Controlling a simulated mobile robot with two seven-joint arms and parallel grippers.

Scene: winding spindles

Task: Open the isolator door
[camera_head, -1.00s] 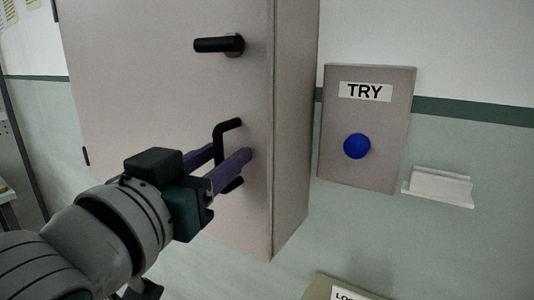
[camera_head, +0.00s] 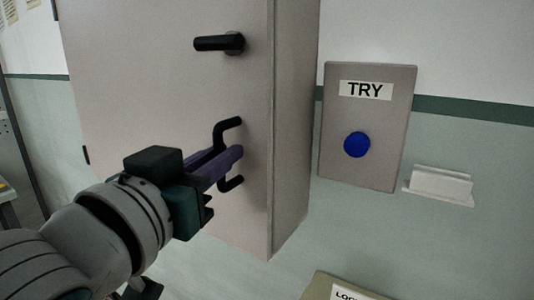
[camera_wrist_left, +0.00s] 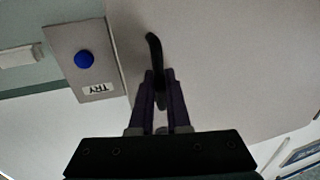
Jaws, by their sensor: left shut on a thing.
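The isolator is a grey wall cabinet whose door (camera_head: 150,85) faces me and looks closed. A black rotary handle (camera_head: 219,43) sticks out level near its top right. Below it is a black bow-shaped pull handle (camera_head: 228,127), upright near the door's right edge. My left gripper (camera_head: 230,160) is shut on the pull handle, its purple fingers on either side of the bar. The left wrist view shows the handle (camera_wrist_left: 154,52) running between the fingertips (camera_wrist_left: 159,80). The fingers hide the handle's middle. My right gripper is not in view.
Right of the cabinet, a grey wall box (camera_head: 390,120) carries a TRY label and a blue button (camera_head: 357,145). A white ledge (camera_head: 439,186) is on the wall beside it. A box with a partly visible label (camera_head: 345,292) is at the bottom edge.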

